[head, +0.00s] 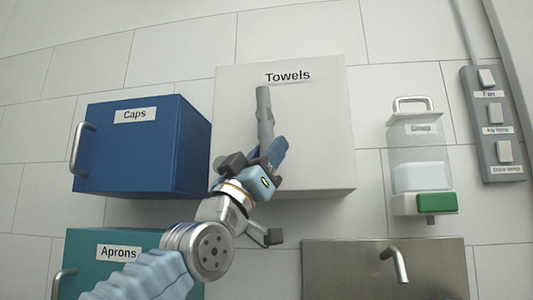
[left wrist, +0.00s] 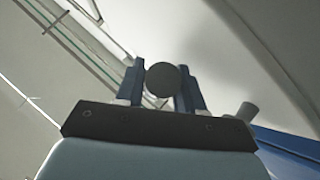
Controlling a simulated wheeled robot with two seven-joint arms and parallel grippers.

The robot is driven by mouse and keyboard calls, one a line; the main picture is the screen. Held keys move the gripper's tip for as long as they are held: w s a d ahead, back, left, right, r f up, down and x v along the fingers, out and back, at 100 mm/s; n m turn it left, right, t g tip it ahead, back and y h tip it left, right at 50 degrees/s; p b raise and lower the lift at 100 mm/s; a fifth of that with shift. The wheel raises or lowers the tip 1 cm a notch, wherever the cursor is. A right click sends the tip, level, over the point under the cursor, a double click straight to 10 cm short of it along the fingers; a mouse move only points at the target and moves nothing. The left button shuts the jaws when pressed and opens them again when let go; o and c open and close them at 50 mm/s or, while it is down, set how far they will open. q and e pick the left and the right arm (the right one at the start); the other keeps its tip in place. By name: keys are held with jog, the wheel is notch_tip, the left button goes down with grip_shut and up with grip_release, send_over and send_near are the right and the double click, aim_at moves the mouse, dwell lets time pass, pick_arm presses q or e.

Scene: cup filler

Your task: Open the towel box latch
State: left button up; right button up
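The towel box (head: 315,150) is a large pale box labelled "Towels" on the tiled wall. A grey rod-like latch handle (head: 264,108) stands on its front, left of the middle. My left gripper (head: 268,150) is at the handle's lower end and partly hides it. In the left wrist view the handle's round dark end (left wrist: 167,80) sits between the two blue fingers of my left gripper (left wrist: 161,92), with no clear gap on either side. The fingers look closed on it. My right gripper is not in view.
A blue "Caps" box (head: 150,160) is to the left, and a teal "Aprons" box (head: 90,245) is below it. A soap dispenser (head: 420,160), a switch panel (head: 490,125) and a sink tap (head: 398,262) are to the right.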

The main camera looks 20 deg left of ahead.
pick_arm(q)
jog(key=shift+s+f, duration=0.15)
jog(key=shift+f, duration=0.05)
jog(key=b+v, duration=0.4)
jog(key=v, duration=0.9)
jog(key=shift+s+a, duration=0.1)
jog(key=shift+a, duration=0.05)
